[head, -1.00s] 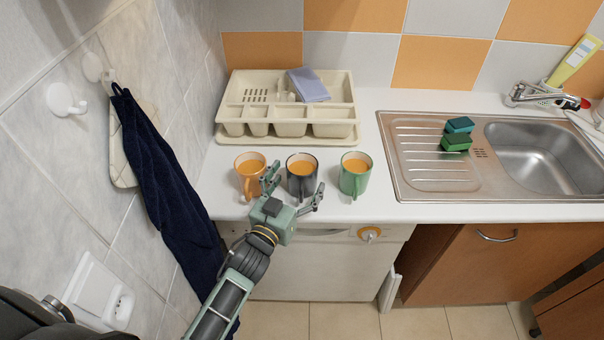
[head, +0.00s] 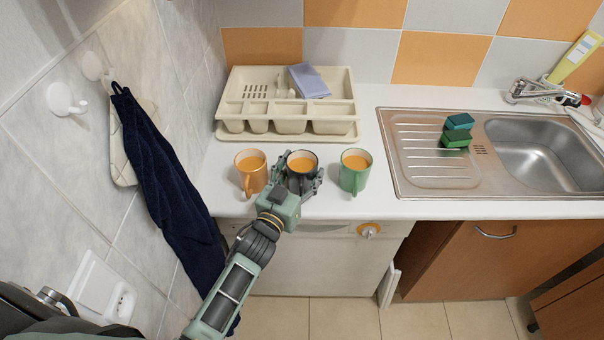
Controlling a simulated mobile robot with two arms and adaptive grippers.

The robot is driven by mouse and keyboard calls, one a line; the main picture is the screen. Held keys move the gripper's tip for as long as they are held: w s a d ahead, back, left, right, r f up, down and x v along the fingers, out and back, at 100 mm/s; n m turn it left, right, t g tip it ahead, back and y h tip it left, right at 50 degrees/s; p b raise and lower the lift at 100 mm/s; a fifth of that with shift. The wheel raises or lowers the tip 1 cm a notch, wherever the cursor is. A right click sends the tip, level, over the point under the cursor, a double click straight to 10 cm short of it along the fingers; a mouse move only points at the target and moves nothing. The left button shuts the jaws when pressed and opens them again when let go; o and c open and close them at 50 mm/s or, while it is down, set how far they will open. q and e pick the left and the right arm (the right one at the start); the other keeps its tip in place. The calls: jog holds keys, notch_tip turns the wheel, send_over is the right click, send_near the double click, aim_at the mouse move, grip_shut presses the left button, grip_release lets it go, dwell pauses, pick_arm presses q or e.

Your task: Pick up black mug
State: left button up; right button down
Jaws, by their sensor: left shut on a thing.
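The black mug (head: 302,160), filled with an orange-brown drink, stands upright on the white counter between two other mugs. My left gripper (head: 301,180) reaches in from the front and is shut on the black mug, with fingers on both sides of it. The gripper hides much of the mug's lower body and its handle. I cannot tell whether the mug's base touches the counter. My right gripper is not in view.
An orange mug (head: 251,172) stands close on the left and a green mug (head: 355,171) on the right, both filled. A cream dish rack (head: 290,120) is behind. A metal sink (head: 545,155) with sponges (head: 457,131) lies right. A dark blue towel (head: 165,190) hangs left.

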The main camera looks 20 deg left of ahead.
pick_arm(q)
jog(key=c, duration=0.6)
jog(key=shift+r, duration=0.15)
jog(key=shift+r, duration=0.1)
